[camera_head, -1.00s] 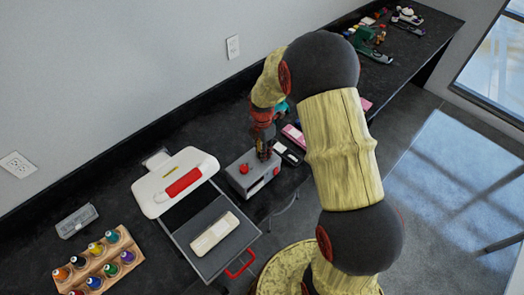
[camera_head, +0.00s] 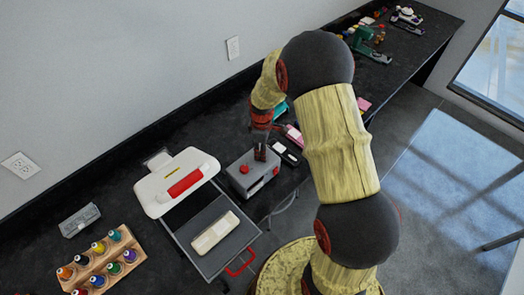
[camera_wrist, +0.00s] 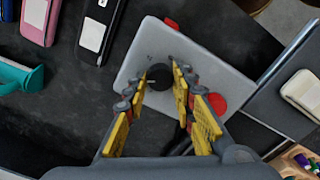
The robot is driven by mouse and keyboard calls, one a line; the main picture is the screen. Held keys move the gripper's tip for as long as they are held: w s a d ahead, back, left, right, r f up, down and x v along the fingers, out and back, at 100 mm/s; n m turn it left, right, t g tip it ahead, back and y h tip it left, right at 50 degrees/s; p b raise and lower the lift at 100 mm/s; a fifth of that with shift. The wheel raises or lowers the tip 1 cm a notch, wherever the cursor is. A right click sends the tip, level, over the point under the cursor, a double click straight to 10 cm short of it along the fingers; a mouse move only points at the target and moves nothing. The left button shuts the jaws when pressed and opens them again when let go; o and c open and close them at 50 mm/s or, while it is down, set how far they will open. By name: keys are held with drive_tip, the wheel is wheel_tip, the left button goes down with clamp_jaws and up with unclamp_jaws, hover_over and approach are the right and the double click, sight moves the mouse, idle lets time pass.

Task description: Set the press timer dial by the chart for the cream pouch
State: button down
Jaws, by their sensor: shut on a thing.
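The press timer is a grey box (camera_head: 246,182) with a red button (camera_head: 244,169), beside the press. In the wrist view the box's pale top (camera_wrist: 135,65) carries a black dial (camera_wrist: 158,76). My gripper (camera_wrist: 162,77) points down at the box, its two fingers closed on the dial from both sides. In the head view my gripper (camera_head: 260,153) hides the dial. The dial's markings are too small to read. A cream pouch (camera_head: 216,232) lies on the open lower plate of the white press (camera_head: 155,195). I cannot make out a chart.
A pink case (camera_wrist: 40,22), a black-and-white case (camera_wrist: 95,36) and a teal item (camera_wrist: 20,76) lie near the timer. A wooden rack of thread spools (camera_head: 92,270) and a grey box (camera_head: 79,220) stand at left. The counter's front edge is close.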

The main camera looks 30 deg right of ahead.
drive_tip(key=m, duration=0.6)
drive_tip(key=shift+m+p, duration=0.3)
drive_tip(key=shift+p, duration=0.05)
drive_tip(key=m, duration=0.5)
drive_tip(key=shift+m, duration=0.4)
drive_tip(key=c, duration=1.5)
unclamp_jaws()
drive_tip(key=shift+o, duration=0.2)
drive_tip(key=shift+r, duration=0.15)
wheel_tip(320, 180, up, 12)
